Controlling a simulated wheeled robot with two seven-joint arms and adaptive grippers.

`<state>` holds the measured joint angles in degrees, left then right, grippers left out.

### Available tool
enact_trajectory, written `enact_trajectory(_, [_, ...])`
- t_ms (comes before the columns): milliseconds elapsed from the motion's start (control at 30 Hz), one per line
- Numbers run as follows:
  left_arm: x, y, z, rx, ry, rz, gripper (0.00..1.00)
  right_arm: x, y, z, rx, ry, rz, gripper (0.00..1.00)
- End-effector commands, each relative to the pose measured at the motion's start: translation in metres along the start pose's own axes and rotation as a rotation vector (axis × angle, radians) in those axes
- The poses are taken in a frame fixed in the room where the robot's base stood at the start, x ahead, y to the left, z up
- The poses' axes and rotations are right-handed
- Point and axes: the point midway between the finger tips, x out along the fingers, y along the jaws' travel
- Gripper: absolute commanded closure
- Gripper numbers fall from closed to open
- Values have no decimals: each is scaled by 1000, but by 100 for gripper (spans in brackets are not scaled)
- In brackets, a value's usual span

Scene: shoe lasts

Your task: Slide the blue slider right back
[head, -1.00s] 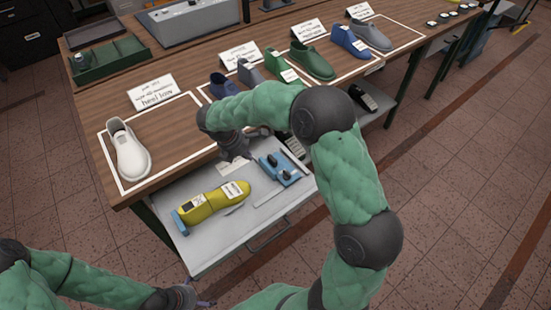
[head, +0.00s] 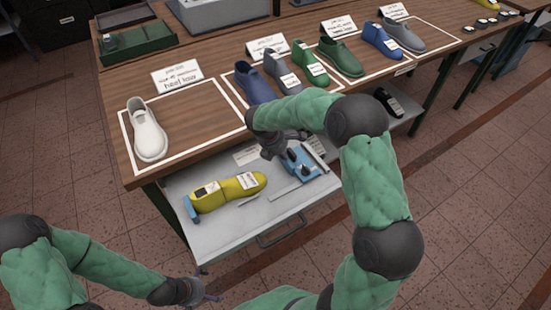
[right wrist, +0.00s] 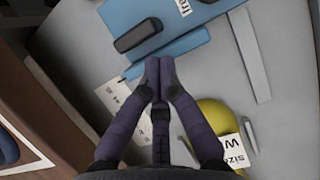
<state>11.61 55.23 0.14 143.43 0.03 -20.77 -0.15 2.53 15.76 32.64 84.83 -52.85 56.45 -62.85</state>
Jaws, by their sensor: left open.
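A blue flat fixture (head: 312,170) with dark raised pieces lies in the open drawer; in the right wrist view its blue surface (right wrist: 185,45) and a dark block (right wrist: 138,35) show. A yellow last (head: 228,191) lies to its left, with a smaller blue piece (head: 190,208) at its left end. I cannot tell which blue part is the slider. My right gripper (head: 270,154) is at the fixture's left edge; its fingertips (right wrist: 159,66) are together and empty, beside the blue edge; contact is unclear. My left gripper (head: 208,295) is open and empty, in front of the drawer.
The grey drawer (head: 235,232) also holds a paper label and thin metal strips. On the wooden table (head: 215,115) above stand a white shoe (head: 148,132) and several coloured shoes with cards. A green tray (head: 140,42) is at the back left.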

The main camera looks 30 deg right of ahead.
Motion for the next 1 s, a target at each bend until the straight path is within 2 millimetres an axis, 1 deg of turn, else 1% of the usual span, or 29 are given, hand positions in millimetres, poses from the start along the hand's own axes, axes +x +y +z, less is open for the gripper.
enact_trajectory(133, [2,-1,0,0,0,0,0,2,0,6,-1,0,1,100])
enact_trajectory(467, [2,-1,0,0,0,0,0,2,0,7,-1,0,0,100])
enact_trajectory(567, [-2,0,0,0,0,0,0,2,0,10,0,0,-1,100])
enact_trajectory(700, [-11,4,0,0,0,0,0,5,0,21,0,0,-1,100])
enact_trajectory(800, [-14,5,0,0,1,0,0,8,0,26,0,-1,-1,100])
enact_trajectory(1000, [-12,4,0,0,0,0,0,10,0,26,-1,0,0,100])
